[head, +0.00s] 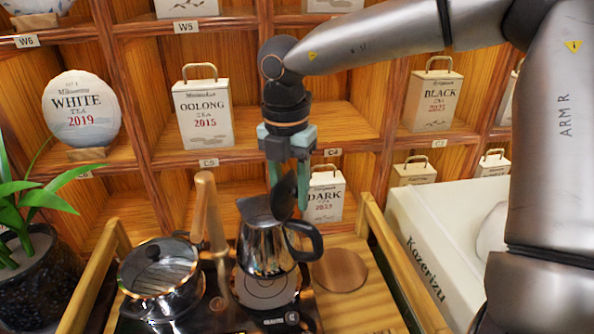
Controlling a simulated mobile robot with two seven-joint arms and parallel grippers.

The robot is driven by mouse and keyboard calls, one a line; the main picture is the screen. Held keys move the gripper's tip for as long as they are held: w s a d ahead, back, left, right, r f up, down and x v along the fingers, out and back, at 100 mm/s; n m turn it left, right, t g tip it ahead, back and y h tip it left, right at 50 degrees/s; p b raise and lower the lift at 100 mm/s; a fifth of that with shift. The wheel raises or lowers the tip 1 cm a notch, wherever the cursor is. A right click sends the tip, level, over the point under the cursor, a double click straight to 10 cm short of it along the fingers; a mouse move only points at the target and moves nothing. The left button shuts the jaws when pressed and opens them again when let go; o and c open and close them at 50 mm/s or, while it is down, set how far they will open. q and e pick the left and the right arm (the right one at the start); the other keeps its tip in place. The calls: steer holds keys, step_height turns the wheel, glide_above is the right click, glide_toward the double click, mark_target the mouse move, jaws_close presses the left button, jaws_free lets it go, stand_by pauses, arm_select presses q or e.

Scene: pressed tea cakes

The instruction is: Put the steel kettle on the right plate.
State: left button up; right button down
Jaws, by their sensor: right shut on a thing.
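The steel kettle (262,243) is shiny, with a dark handle on its right side, and looks roughly upright. My right gripper (288,198) reaches down from above and is shut on the kettle at its dark upper part; the exact grip spot is hard to make out. The right plate (266,292) is a round, ringed plate on the dark cooker. The kettle covers its rear part in the picture; I cannot tell whether a gap is left between them. My left gripper is not in view.
A glass pot (160,277) with a lid stands on the cooker's left side. A copper-coloured spout (214,225) rises between pot and kettle. A round copper coaster (340,270) lies right of the kettle. Tea shelves stand behind; a white box (430,255) is at right, a plant (35,205) at left.

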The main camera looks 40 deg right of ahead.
mark_target(286, 218)
steer(key=shift+w+a+r+n, duration=0.15)
steer(key=shift+a+n, duration=0.15)
steer(key=shift+a, duration=0.25)
steer(key=shift+f, duration=0.2)
steer(key=shift+f+b, duration=1.15)
steer(key=shift+f, duration=0.8)
steer(key=shift+f+b, duration=0.3)
steer(key=shift+f, duration=0.45)
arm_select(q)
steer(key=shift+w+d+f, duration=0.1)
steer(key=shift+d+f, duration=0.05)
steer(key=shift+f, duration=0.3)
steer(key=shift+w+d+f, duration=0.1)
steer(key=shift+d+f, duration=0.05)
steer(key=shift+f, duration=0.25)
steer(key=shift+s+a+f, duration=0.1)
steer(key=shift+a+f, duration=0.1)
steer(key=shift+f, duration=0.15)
arm_select(e)
steer(key=shift+f, duration=0.1)
arm_select(q)
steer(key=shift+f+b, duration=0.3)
steer(key=shift+b, duration=0.15)
